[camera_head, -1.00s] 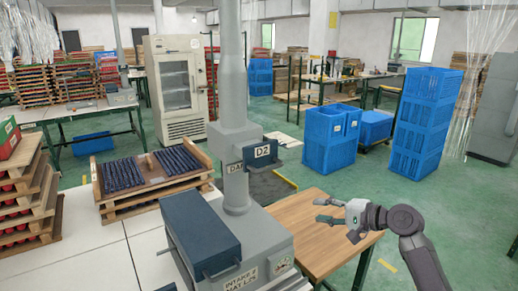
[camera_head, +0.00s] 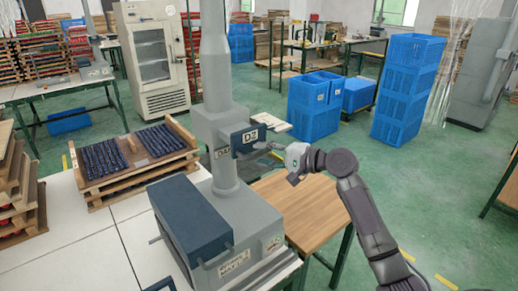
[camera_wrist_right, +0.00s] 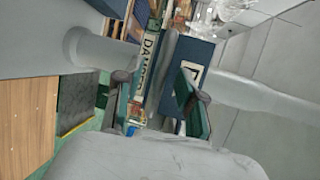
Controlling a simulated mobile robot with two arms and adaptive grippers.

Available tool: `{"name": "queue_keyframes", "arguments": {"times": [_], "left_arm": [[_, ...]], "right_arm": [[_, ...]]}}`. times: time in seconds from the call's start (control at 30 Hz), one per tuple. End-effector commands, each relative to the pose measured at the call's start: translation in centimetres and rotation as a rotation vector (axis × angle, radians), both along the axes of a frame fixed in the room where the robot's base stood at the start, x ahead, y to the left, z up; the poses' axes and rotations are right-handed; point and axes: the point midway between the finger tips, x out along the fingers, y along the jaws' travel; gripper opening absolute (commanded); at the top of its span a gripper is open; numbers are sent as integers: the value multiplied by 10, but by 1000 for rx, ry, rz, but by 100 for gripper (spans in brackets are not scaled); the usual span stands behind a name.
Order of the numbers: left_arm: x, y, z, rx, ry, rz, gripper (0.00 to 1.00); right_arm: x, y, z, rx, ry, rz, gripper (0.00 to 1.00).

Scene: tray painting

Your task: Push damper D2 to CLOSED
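Damper D2 shows as a dark blue plate (camera_head: 249,137) with a white D2 label, on the side of the grey vertical duct (camera_head: 224,170). A small white label sits on the duct beside it, and the wrist view shows its lettering starting "DAM". My right gripper (camera_head: 272,151) is at the plate's right edge, its fingers pointing left toward the plate. In the wrist view my right gripper (camera_wrist_right: 157,103) has its fingers apart, with the dark blue plate (camera_wrist_right: 190,60) just ahead and partly behind one finger. I cannot tell whether they touch.
A grey machine with a dark blue box (camera_head: 195,222) stands at the duct's foot. A wooden table (camera_head: 305,205) is below my right arm. A wooden tray of dark parts (camera_head: 180,125) lies to the left. Blue crates (camera_head: 408,85) stand behind on open green floor.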

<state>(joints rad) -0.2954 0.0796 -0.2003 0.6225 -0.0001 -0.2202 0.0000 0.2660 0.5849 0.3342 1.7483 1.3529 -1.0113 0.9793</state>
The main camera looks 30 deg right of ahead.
Motion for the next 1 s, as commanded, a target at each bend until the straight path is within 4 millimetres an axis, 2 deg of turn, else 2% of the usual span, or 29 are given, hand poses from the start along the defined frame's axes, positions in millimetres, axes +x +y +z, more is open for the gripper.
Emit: {"name": "queue_keyframes", "arguments": {"times": [0.1,0.47,0.57,0.7,0.73,1.0], "left_arm": [[7,-1,6,-2,-12,0,40],[-5,0,5,0,6,0,40],[-6,0,5,1,9,0,40],[-7,1,5,1,9,0,40],[-7,1,5,1,9,0,40],[-6,1,5,1,9,0,40]], "right_arm": [[10,5,0,1,-2,0,39],[15,8,-4,-1,0,0,39],[15,8,-4,-1,0,0,26],[15,8,-4,-1,0,0,2],[15,8,-4,-1,0,0,0],[15,8,-4,-1,0,0,0]]}}
